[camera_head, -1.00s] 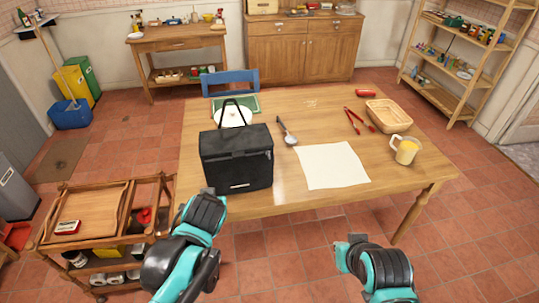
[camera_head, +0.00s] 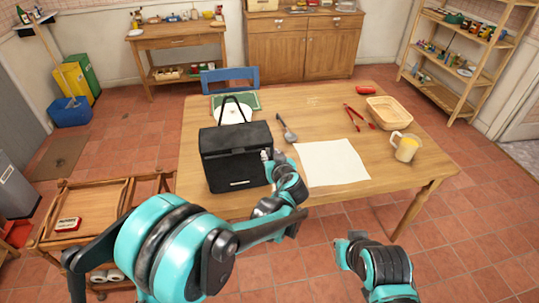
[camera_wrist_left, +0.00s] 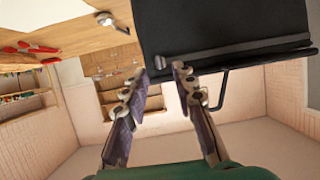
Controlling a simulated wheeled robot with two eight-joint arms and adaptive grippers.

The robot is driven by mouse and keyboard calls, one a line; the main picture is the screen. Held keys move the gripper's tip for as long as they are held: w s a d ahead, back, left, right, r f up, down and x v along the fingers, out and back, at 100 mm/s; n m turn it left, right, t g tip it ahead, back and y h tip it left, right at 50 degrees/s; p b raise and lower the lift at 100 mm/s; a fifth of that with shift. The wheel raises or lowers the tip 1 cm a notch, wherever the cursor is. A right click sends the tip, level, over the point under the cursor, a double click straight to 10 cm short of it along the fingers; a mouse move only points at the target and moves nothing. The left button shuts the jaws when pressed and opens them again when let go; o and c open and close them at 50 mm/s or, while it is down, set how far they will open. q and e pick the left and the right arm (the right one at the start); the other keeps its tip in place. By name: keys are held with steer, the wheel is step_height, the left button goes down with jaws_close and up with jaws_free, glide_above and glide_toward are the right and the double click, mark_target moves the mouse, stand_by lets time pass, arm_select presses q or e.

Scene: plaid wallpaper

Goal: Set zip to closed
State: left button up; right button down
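A black bag (camera_head: 235,157) with a loop handle (camera_head: 233,105) stands upright on the table, its lid down. In the left wrist view the bag (camera_wrist_left: 220,22) fills the upper right. A dark grey strip that looks like the zip (camera_wrist_left: 230,50) runs along its edge, its end close to the fingertips. My left gripper (camera_head: 267,155) is at the right side of the bag, near its upper edge. In the left wrist view its two fingers (camera_wrist_left: 163,72) are apart with nothing clearly held between them. My right gripper (camera_head: 350,240) is low in front of the table, its fingers too unclear to judge.
The wooden table (camera_head: 270,202) also holds a white sheet (camera_head: 332,163), a ladle (camera_head: 287,130), red tongs (camera_head: 358,117), a basket (camera_head: 389,113) and a yellow-filled jug (camera_head: 405,147). A wooden cart (camera_head: 80,190) stands at the left. The table's front right is clear.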

mark_target(269, 153)
arm_select(q)
steer(key=shift+x, duration=1.55)
jaws_close()
steer(key=shift+a, duration=0.1)
steer(key=shift+s+a, duration=0.1)
steer(key=a, duration=0.2)
steer(key=s+a, duration=0.1)
steer(key=a, duration=0.1)
jaws_free()
